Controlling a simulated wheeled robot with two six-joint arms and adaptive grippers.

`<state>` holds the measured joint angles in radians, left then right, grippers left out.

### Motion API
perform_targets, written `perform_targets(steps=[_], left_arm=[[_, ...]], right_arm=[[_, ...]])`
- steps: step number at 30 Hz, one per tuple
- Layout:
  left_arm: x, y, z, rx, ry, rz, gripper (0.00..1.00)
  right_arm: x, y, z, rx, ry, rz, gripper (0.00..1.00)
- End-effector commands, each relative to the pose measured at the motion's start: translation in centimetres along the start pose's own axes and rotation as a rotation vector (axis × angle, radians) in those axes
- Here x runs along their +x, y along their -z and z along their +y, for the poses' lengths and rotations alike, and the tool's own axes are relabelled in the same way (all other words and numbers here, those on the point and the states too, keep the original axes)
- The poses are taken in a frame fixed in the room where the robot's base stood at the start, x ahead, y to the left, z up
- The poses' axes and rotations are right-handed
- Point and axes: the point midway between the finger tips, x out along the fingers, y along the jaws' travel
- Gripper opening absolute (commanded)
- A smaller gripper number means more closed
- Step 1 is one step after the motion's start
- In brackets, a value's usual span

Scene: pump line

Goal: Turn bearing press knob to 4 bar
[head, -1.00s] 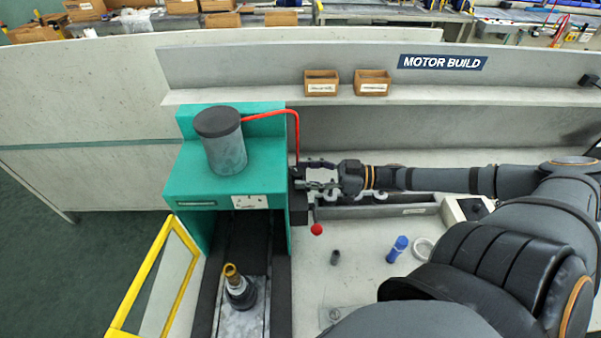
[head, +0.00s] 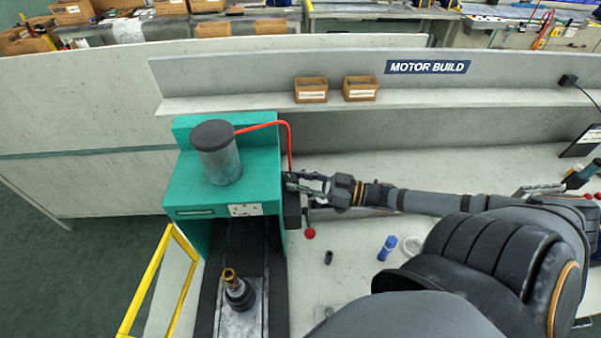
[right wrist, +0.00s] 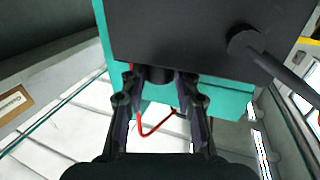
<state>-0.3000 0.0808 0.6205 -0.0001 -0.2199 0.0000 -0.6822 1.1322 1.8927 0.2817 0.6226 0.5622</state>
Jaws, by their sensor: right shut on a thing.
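The teal bearing press (head: 178,190) stands at the left of the bench, with a grey cylinder (head: 220,165) on top. A black box (head: 292,212) is on its right side. My right gripper (head: 293,186) is at this box, reaching in from the right. In the right wrist view my right gripper (right wrist: 160,76) has its two fingers on either side of a short dark knob (right wrist: 158,74) below the black box (right wrist: 190,35). The fingers are shut on the knob and hide part of it. No pressure reading is legible. My left gripper is out of view.
A red-ball lever (head: 309,233) hangs just below my right gripper. A red hose (head: 289,140) runs down beside it. A dark shaft with a brass top (head: 237,290) stands in the press. A yellow-framed guard (head: 150,285) is at left. A blue bottle (head: 387,248) stands on the bench.

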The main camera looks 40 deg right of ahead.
Motion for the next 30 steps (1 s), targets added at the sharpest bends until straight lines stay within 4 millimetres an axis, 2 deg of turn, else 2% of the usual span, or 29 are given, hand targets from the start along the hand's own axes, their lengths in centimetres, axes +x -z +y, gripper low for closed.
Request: perform_targets(steps=[1,12,21,30], left_arm=[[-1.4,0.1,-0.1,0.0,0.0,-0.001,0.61],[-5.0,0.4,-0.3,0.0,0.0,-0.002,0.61],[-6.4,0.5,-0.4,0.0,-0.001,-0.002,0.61],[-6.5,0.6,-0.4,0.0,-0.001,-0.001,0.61]], right_arm=[[0.0,0.8,-0.2,0.006,-0.042,0.006,0.0],[0.2,0.6,-0.8,0.005,-0.299,0.005,0.0],[0.3,0.3,-0.9,0.001,-0.407,0.004,0.0],[0.3,0.2,-1.0,-0.003,-0.428,0.004,0.0]])
